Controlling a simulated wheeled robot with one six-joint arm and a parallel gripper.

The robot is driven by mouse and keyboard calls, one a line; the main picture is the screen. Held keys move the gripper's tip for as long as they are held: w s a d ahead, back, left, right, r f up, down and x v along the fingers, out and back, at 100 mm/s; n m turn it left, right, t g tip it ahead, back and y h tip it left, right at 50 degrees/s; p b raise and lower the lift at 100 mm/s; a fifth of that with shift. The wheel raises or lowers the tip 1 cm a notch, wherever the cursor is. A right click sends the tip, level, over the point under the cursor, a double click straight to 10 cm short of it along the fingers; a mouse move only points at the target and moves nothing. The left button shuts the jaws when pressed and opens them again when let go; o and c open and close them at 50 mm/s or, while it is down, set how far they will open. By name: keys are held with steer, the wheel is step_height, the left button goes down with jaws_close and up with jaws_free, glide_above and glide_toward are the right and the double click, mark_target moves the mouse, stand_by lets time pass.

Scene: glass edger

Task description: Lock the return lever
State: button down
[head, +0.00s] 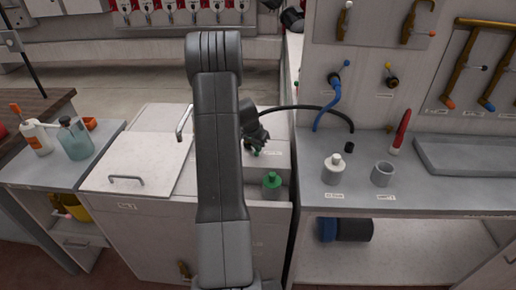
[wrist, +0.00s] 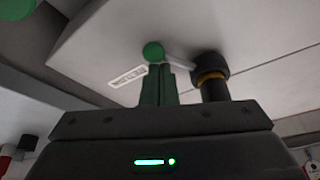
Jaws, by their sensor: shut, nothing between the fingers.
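A short pale lever with a round green knob (wrist: 153,52) shows in the wrist view, running to a dark round hub (wrist: 209,66) with an orange band below it. A small label plate (wrist: 128,76), too blurred to read, sits left of the knob. My gripper (wrist: 159,68) is shut and empty, its two green fingers together right at the knob. I cannot tell if they touch it. In the head view my gripper (head: 256,140) is over the machine's back right part, partly behind my arm, and hides most of the lever.
A larger green-topped part (head: 272,181) stands in front of my gripper. The white machine lid (head: 135,165) with a handle lies left. The right bench holds a white bottle (head: 334,170), a grey cup (head: 382,174) and a blue hose (head: 327,105). A dark hose (head: 300,107) arches beside my gripper.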

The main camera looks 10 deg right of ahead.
steer(key=shift+a+f+m+b, duration=0.2)
steer(key=shift+m+b, duration=0.1)
steer(key=shift+b, duration=0.5)
steer(key=m+b, duration=0.1)
steer(key=b, duration=0.1)
steer(key=a+m+b, duration=0.1)
steer(key=b, duration=0.1)
steer(key=shift+s+f+g+h, duration=0.1)
steer(key=shift+f+g+h, duration=0.05)
steer(key=shift+g+h, duration=0.15)
steer(key=a+m+b, duration=0.1)
steer(key=m+b, duration=0.1)
steer(key=b, duration=0.1)
steer(key=shift+a+g, duration=0.15)
steer(key=shift+g, duration=0.25)
steer(key=m+b, duration=0.1)
steer(key=a+m+g+b, duration=0.1)
steer(key=m, duration=0.1)
steer(key=shift+a+r+h, duration=0.2)
steer(key=shift+a+h, duration=0.05)
steer(key=shift+h, duration=0.05)
steer(key=m, duration=0.1)
steer(key=a+m, duration=0.1)
steer(key=shift+w+a+r+m+g, duration=0.1)
steer(key=shift+w+a+m+g, duration=0.05)
steer(key=shift+w+m+g, duration=0.2)
steer(key=shift+a+b, duration=0.2)
steer(key=shift+b, duration=0.1)
steer(key=shift+w+a, duration=0.15)
